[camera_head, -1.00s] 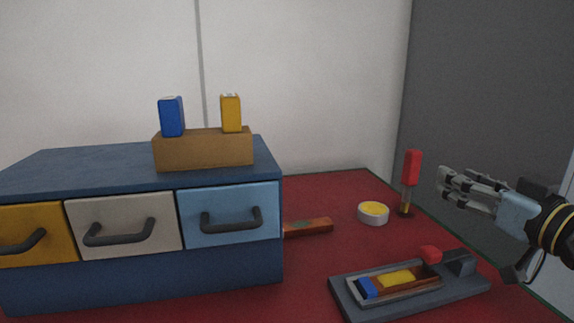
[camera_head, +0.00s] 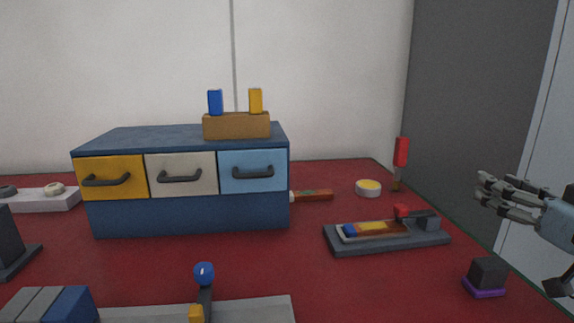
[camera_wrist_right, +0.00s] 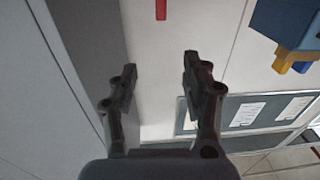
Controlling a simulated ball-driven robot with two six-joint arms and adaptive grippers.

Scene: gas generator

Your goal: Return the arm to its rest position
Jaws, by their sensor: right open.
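My right gripper (camera_head: 508,198) is at the right edge of the head view, above the right side of the red table and apart from everything on it. Its fingers are open and empty. In the right wrist view the two fingers (camera_wrist_right: 160,85) stand wide apart with only wall between them. My left gripper is not in view.
A blue drawer cabinet (camera_head: 190,212) carries a wooden block (camera_head: 236,126) with blue and yellow pieces. A grey fixture (camera_head: 385,240), a red-handled tool (camera_head: 400,153), a round tin (camera_head: 368,188) and a dark cube on a purple base (camera_head: 487,275) stand to the right.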

